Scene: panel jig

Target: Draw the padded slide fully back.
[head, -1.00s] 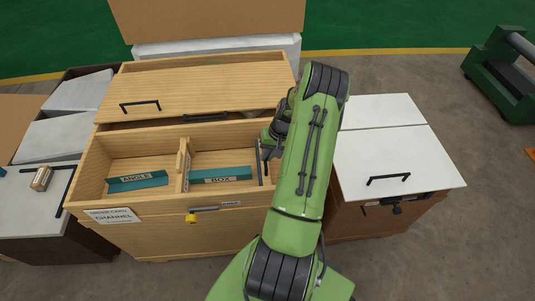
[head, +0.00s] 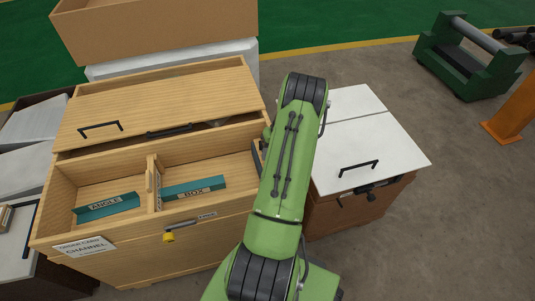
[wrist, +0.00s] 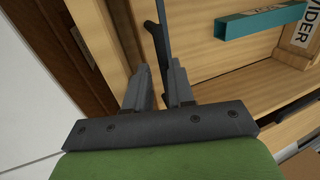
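A dark upright bar with a padded look (head: 257,158) stands at the right end of the wooden chest's open bay, partly hidden by my green arm. I cannot tell for certain that it is the padded slide. In the wrist view, a thin dark bar (wrist: 157,38) rises just beyond my gripper (wrist: 162,78). The two fingers stand apart, with the bar's lower end between or just behind them; contact is not clear. In the head view my gripper is mostly hidden behind the arm.
The wooden chest (head: 120,238) holds teal bars labelled ANGLE (head: 106,206) and BOX (head: 196,187), split by a divider (head: 154,184). Its sloped lid (head: 160,100) has a handle. A white-topped cabinet (head: 370,140) stands close at right.

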